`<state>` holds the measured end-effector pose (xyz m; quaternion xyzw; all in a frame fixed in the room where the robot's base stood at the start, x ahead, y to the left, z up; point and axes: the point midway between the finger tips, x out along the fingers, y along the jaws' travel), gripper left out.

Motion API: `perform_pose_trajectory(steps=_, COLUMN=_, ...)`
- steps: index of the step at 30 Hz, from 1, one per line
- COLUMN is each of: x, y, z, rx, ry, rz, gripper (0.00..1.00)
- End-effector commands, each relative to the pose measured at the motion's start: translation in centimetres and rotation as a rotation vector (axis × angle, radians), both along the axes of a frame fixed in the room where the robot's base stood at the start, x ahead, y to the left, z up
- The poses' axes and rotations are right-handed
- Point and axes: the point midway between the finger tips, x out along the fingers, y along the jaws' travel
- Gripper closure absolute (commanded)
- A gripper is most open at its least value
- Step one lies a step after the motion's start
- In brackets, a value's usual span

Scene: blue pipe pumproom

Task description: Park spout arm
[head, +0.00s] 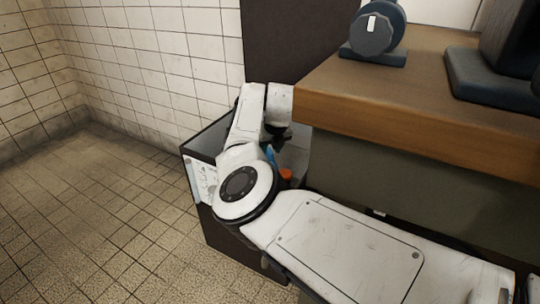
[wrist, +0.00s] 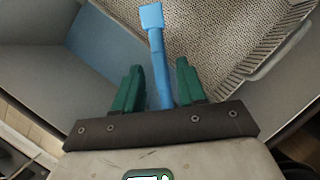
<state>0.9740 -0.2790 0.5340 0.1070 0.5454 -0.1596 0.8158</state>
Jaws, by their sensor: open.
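A slim blue bar with a square end, which looks like the spout arm (wrist: 155,44), runs between my gripper's fingers in the wrist view. My gripper (wrist: 160,70) has two green fingers spread apart, one on each side of the bar, with a gap showing. Whether either finger touches it cannot be told. The bar's near end is hidden by the gripper's dark crosspiece. In the head view a small blue piece (head: 271,155) shows beside my arm, perhaps the same bar. My gripper is hidden there behind my own arm.
My arm reaches down beside a wooden counter (head: 420,112) into a dark-sided open box (head: 225,235). An orange piece (head: 286,174) shows near my arm. A dark round fixture (head: 371,32) stands on the counter. The tiled floor (head: 95,225) at left is clear.

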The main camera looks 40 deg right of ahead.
Motion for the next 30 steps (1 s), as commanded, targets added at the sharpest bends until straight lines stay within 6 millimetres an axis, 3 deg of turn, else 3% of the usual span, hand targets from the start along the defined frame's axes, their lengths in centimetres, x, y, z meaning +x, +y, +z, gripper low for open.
perform_pose_trajectory(steps=4, x=0.36, y=-0.20, z=-1.01, rx=0.000, ry=-0.001, rz=0.000, gripper=0.60)
perform_pose_trajectory(steps=14, x=0.44, y=-0.20, z=-1.12, rx=0.000, ry=0.000, rz=0.000, gripper=0.61)
perform_pose_trajectory(steps=26, x=0.43, y=-0.19, z=-1.14, rx=0.000, ry=0.000, rz=0.000, gripper=0.99)
perform_pose_trajectory(steps=30, x=0.42, y=-0.17, z=-1.19, rx=0.000, ry=0.001, rz=0.000, gripper=1.00)
